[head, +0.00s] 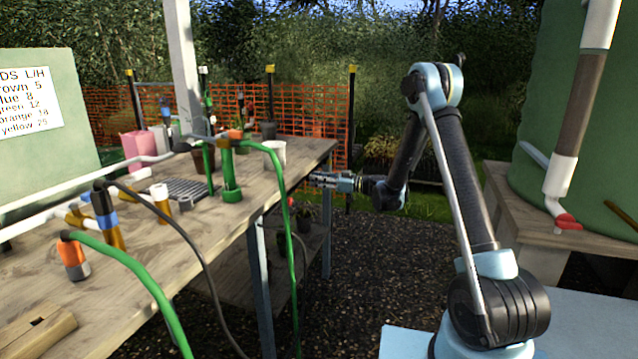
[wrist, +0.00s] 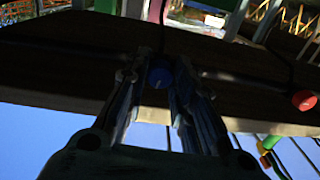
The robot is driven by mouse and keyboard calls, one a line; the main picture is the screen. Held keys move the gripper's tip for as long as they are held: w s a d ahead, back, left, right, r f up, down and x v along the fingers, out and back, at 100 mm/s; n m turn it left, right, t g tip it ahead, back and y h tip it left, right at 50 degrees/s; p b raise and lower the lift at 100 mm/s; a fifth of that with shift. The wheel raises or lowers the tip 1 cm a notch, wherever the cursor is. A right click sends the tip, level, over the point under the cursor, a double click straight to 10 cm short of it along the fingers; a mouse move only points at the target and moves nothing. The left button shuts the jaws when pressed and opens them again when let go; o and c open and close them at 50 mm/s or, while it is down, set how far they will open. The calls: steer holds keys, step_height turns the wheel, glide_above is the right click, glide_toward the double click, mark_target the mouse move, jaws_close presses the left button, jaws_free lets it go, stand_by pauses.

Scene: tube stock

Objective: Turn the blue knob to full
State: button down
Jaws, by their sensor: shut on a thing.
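The blue knob (wrist: 160,76) shows in the wrist view between the two fingertips, at the dark edge of the bench. A pale line marks its face. My gripper (wrist: 160,84) is shut on it, one finger on each side. In the head view my gripper (head: 318,180) reaches left to the bench's right edge, and the blue knob cannot be made out there. I cannot read how far the knob is turned.
A red knob (wrist: 304,100) sits to the right in the wrist view. The wooden bench (head: 240,225) carries pipes, hoses, a pink container (head: 137,150) and a white cup (head: 277,152). A green hose (head: 288,230) hangs over its front edge. Gravel lies between bench and the green tank (head: 590,130).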

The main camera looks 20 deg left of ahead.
steer(key=shift+d+m+t, duration=0.1)
steer(key=shift+m+t, duration=0.45)
steer(key=shift+m, duration=8.3)
steer(key=shift+m+t, duration=0.55)
steer(key=shift+m, duration=8.3)
steer(key=c, duration=1.3)
jaws_free()
steer(key=shift+c, duration=0.2)
steer(key=shift+s, duration=0.1)
